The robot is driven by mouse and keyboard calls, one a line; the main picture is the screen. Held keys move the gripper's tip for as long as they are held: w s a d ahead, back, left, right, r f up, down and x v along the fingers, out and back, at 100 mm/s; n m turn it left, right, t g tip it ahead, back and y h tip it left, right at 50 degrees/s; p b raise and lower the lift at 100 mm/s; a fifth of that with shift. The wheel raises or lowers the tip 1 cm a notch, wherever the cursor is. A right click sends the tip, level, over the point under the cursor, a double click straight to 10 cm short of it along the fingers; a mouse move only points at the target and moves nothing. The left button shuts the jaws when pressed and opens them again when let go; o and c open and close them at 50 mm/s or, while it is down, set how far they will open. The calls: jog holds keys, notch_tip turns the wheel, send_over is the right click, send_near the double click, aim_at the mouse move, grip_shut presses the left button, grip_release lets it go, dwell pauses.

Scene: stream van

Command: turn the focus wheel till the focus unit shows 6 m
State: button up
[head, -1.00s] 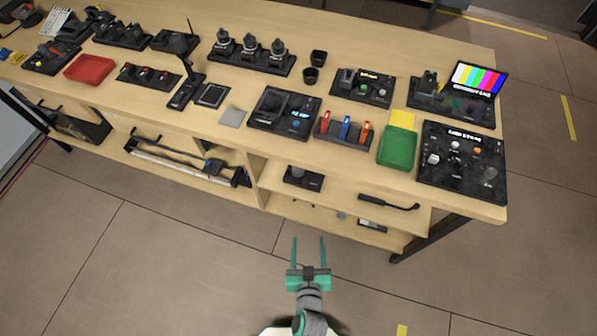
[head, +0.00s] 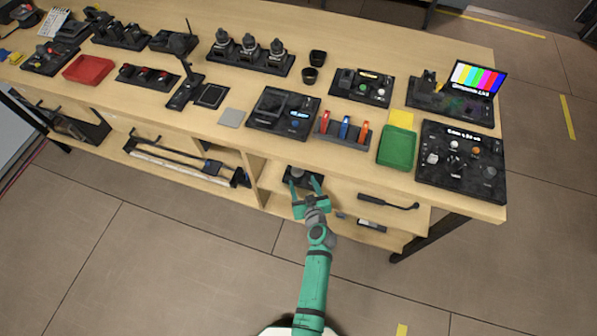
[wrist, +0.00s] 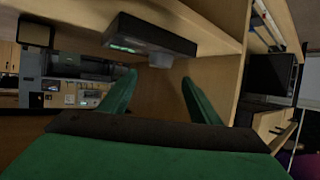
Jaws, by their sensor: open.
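A small black unit (head: 297,181) with a round grey knob (head: 298,172) sits on the open shelf under the tabletop. I take it for the focus unit and its wheel. The wrist view shows the black box (wrist: 150,36) with a lit green display (wrist: 125,46), too small to read, and the grey knob (wrist: 160,61) on its side. My gripper (head: 304,184) is open and empty, its green fingers pointing at the unit. In the wrist view the knob lies beyond the fingertips, roughly between them. I see no contact.
The tabletop above carries several control units, an orange-and-blue marker rack (head: 344,129), a green tray (head: 398,146) and a colour-bar screen (head: 477,78). A black handle-like tool (head: 388,202) lies on the shelf to the right. A wooden divider (wrist: 218,91) stands beside the unit. Open floor lies in front.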

aim_at(298, 171)
jog(key=x, duration=0.8)
jog(key=shift+w, duration=0.1)
jog(key=c, duration=1)
jog(key=shift+a+f+m+h, duration=0.1)
jog(key=shift+f+m+h, duration=0.05)
jog(key=shift+m+h, duration=0.7)
jog(key=o, duration=1)
